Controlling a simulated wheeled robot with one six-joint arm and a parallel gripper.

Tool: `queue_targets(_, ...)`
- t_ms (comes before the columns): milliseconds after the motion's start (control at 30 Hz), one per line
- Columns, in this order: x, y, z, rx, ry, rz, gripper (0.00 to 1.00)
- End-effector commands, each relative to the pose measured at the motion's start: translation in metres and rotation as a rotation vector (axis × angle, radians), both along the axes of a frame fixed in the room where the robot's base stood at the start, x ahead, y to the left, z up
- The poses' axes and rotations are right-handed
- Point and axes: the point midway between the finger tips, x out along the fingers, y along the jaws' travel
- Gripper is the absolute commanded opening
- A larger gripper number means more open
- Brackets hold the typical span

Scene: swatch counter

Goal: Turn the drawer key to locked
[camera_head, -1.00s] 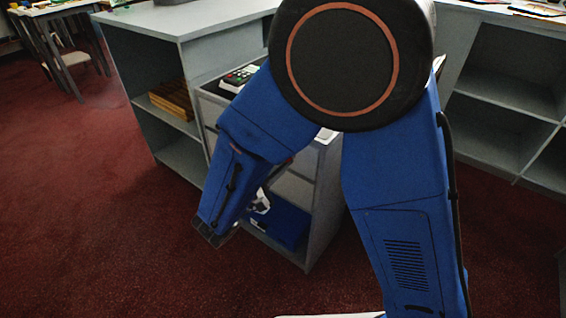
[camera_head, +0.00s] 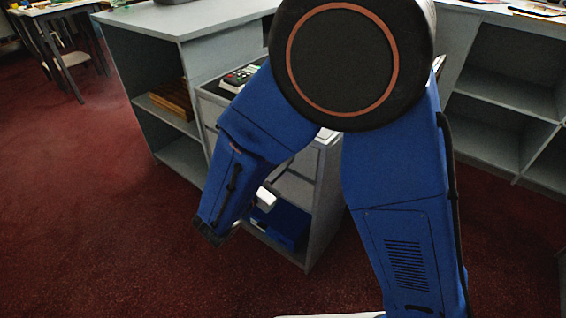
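The grey cabinet (camera_head: 327,205) stands in the middle, with pale drawer fronts (camera_head: 294,188) partly showing behind my blue arm. No drawer key can be made out; my arm covers much of the cabinet's front. The end of my arm is bent down and mostly hidden behind my forearm. A small pale block (camera_head: 266,197) with a thin dark piece above it shows beside the forearm, in front of the drawers in the picture. It may be part of my wrist or gripper. No fingertips can be made out, nor whether they touch anything.
A blue bin (camera_head: 290,228) sits in the cabinet's lower opening. A dark device with keys (camera_head: 239,77) lies on the cabinet top. A wooden stack (camera_head: 172,100) is on a left shelf. Open shelves (camera_head: 505,95) stand at right. Red carpet (camera_head: 90,210) at left is clear.

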Motion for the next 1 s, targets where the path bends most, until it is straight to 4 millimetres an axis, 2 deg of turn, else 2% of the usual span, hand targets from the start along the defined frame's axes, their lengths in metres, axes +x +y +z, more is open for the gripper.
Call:
queue_targets(400,-0.0001,-0.0002,-0.0008,-0.173,0.136,0.000,0.00)
queue_targets(1000,-0.0001,-0.0002,-0.0008,-0.205,0.161,0.000,0.00)
